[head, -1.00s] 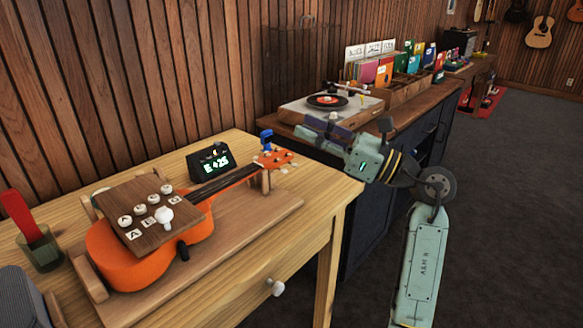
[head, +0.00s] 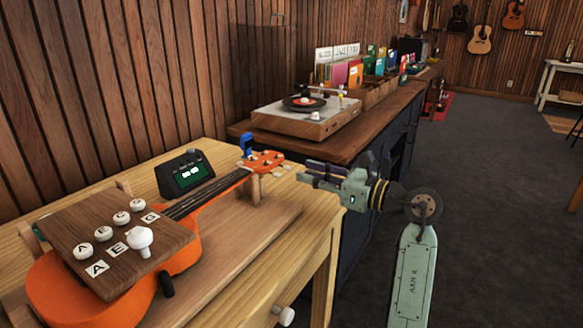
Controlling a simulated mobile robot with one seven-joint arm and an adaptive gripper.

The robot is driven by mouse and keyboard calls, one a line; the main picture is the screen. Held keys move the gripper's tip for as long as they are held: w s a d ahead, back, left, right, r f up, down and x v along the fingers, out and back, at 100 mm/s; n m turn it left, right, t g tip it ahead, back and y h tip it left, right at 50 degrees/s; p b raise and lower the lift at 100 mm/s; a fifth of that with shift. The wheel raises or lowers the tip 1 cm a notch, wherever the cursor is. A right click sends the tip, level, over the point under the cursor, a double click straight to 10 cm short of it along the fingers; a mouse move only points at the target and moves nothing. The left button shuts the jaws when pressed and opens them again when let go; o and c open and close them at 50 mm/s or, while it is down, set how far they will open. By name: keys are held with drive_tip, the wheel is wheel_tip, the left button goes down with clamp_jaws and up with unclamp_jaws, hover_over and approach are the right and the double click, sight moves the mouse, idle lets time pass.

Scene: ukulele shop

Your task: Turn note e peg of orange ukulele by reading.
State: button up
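The orange ukulele (head: 185,252) lies on a wooden cradle on the table. Its orange headstock (head: 266,158) points toward the back right and has small pale pegs along its sides. I cannot tell which peg is the E peg. A blue clip (head: 246,143) sits on the headstock. A dark tuner (head: 184,174) stands behind the neck; its green display is too blurred to read. My gripper (head: 301,172) is to the right of the headstock, pointing left toward it with a small visible gap. Whether its fingers are apart is unclear.
A wooden board (head: 115,247) with white knobs and letter cards A, E, C, G covers part of the ukulele body. A record player (head: 305,114) stands on the dark cabinet (head: 358,217) behind my gripper. Open floor lies to the right.

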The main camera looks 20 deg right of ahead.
sight(287, 168)
drive_tip(key=x, duration=0.5)
drive_tip(key=shift+p, duration=0.35)
drive_tip(key=shift+c, duration=0.5)
clamp_jaws()
